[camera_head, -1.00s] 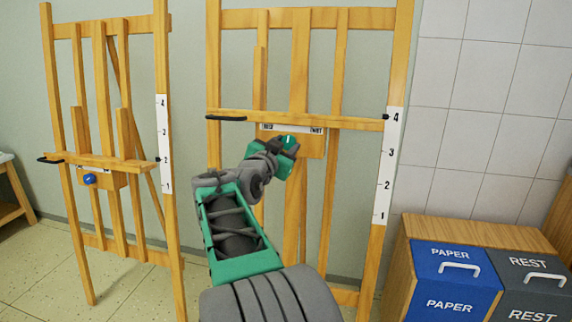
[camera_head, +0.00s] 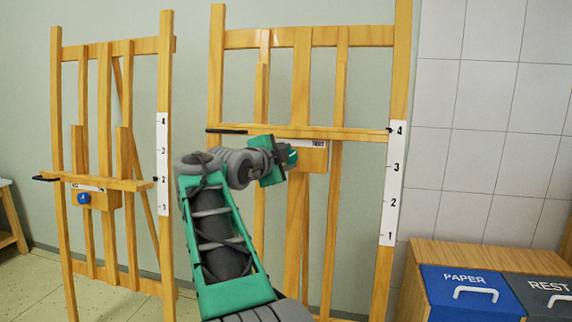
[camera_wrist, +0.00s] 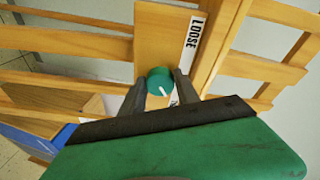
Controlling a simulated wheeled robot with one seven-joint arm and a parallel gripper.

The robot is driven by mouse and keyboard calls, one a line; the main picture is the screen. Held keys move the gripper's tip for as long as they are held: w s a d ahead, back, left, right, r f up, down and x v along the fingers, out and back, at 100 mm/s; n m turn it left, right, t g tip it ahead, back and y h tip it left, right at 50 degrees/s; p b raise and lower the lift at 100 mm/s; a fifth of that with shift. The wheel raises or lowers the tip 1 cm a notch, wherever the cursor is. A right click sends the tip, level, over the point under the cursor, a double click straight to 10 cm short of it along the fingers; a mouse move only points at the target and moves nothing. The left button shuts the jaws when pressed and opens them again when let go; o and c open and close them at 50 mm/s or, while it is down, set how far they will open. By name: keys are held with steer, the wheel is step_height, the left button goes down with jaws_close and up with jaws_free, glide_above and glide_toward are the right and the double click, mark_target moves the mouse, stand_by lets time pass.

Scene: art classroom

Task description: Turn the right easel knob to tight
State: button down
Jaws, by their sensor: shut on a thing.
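The right easel (camera_head: 300,75) has a wooden block (camera_head: 315,160) under its ledge that carries a green knob (camera_head: 292,156). In the wrist view the knob (camera_wrist: 158,76) sits between the two fingers of my gripper (camera_wrist: 160,88), which is shut on it. A white pointer line on the knob slants toward the lower right in that view, toward the mostly hidden end of the label strip. The LOOSE label (camera_wrist: 193,38) is readable at the strip's other end. In the head view the TIGHT label (camera_head: 318,143) shows right of my gripper (camera_head: 287,158); LOOSE is hidden.
A left easel (camera_head: 107,150) with a blue knob (camera_head: 83,198) stands apart to the left. A wooden bin cabinet with a blue PAPER lid (camera_head: 470,292) and a grey REST lid (camera_head: 540,290) stands at the lower right. The easel's ledge (camera_head: 350,133) runs just above my gripper.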

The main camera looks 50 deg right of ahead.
steer(key=shift+r+m, duration=0.1)
steer(key=shift+m, duration=0.5)
steer(key=c, duration=0.9)
jaws_free()
steer(key=p+v, duration=0.1)
steer(key=v, duration=0.6)
steer(key=shift+a, duration=0.35)
steer(key=shift+r, duration=0.2)
